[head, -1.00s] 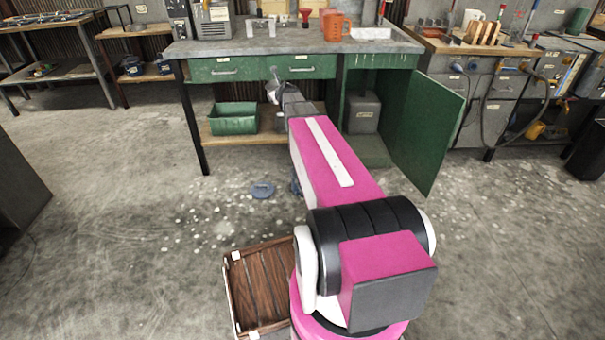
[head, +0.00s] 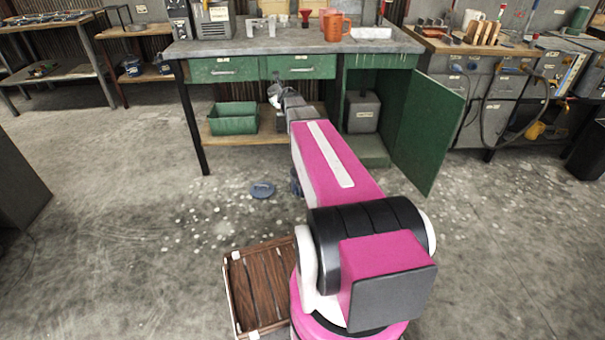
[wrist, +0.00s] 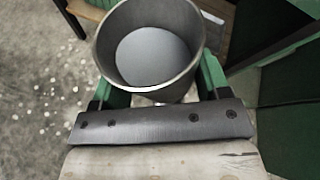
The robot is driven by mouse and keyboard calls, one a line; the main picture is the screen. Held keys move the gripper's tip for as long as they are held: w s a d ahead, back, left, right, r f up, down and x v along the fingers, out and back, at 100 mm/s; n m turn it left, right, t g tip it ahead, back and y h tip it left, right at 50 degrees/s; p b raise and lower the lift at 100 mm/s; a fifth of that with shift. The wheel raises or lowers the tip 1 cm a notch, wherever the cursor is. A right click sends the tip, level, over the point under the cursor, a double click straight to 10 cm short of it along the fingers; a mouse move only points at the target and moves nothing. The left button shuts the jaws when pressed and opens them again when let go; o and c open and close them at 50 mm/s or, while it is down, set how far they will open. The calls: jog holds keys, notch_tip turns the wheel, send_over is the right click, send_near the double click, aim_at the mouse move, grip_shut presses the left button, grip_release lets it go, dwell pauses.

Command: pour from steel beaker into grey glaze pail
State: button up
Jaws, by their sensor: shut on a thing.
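My gripper (wrist: 157,82) is shut on the steel beaker (wrist: 116,72), a round grey metal vessel with its open mouth toward the wrist camera. The green fingers are on either side of it. A smooth grey surface shows inside; I cannot tell whether it is liquid or the bare bottom. In the head view the end of my arm is small, in front of the green bench, and the beaker is hard to make out. I cannot identify the grey glaze pail for sure. A flat blue-grey round thing (head: 262,190) lies on the floor left of my arm.
The green workbench (head: 235,47) holds an orange jug (head: 336,27) and other vessels. Its right cabinet door (head: 425,130) hangs open, with a grey box (head: 362,111) inside. A green bin (head: 233,126) is on the lower shelf. A wooden crate (head: 229,290) stands beside my base. Left floor is mostly clear.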

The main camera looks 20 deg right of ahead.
jog(key=w+d+f, duration=0.2)
jog(key=d+f, duration=0.2)
jog(key=f, duration=0.5)
jog(key=w+d+f, duration=0.2)
jog(key=d+f, duration=0.2)
jog(key=f, duration=0.5)
jog(key=shift+w+f, duration=0.15)
jog(key=shift+w, duration=0.15)
dwell(5.9)
